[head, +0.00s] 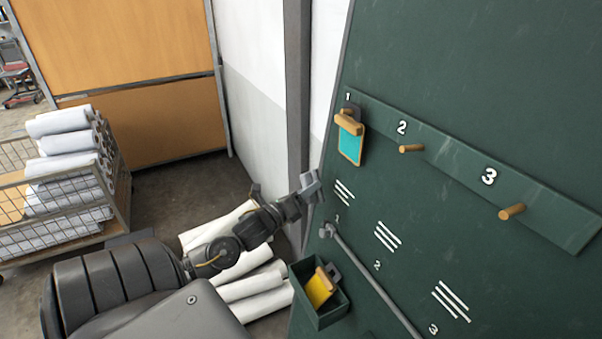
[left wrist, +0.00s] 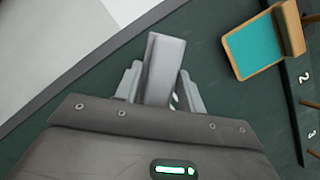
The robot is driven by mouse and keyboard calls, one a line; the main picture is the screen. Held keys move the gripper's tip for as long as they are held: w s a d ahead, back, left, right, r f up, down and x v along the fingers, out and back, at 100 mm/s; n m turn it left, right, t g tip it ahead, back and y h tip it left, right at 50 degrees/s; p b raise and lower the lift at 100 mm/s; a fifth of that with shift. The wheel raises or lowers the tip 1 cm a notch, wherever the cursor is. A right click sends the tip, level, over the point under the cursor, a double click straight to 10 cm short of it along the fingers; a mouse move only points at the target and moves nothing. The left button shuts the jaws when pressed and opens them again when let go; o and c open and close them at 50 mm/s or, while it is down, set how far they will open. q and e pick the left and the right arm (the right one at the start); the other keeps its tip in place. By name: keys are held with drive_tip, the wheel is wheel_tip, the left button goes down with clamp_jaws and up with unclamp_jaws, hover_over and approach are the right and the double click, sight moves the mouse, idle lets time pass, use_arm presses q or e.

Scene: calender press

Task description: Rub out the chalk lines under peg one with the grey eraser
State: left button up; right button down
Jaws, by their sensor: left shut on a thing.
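My left gripper (head: 299,196) is shut on the grey eraser (head: 312,184), a pale grey block beside the left edge of the green board. In the left wrist view the eraser (left wrist: 163,68) sticks out between the two fingers (left wrist: 160,88). The white chalk lines under peg one (head: 344,191) are just right of the eraser in the head view. In the left wrist view they are mostly hidden behind eraser and fingers. I cannot tell whether the eraser touches the board. Peg one (head: 348,122) carries a teal card with a wooden frame (head: 351,146). My right gripper is not in view.
Peg two (head: 411,148) and peg three (head: 512,212) are bare, with chalk lines below each (head: 387,237) (head: 451,301). A grey rail (head: 370,275) slants across the board. A green box (head: 320,315) holds a yellow item (head: 320,287). White rolls (head: 262,285) lie below my arm.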

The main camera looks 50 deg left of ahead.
use_arm(q)
drive_tip(key=shift+w+d+f, duration=0.15)
drive_tip(key=shift+w+d, duration=0.1)
drive_tip(key=shift+w, duration=0.6)
drive_tip(key=shift+w+d+b, duration=0.25)
drive_tip(key=shift+w+b, duration=0.1)
drive_tip(key=shift+w, duration=0.3)
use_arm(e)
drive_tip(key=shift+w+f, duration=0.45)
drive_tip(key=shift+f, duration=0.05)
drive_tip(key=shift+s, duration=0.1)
use_arm(q)
drive_tip(key=shift+w+d+f+b, duration=0.1)
drive_tip(key=shift+w+d+b, duration=0.05)
drive_tip(key=shift+w, duration=0.3)
drive_tip(key=shift+w+d+f+b, duration=0.1)
drive_tip(key=shift+w+b, duration=0.05)
drive_tip(key=shift+w, duration=0.25)
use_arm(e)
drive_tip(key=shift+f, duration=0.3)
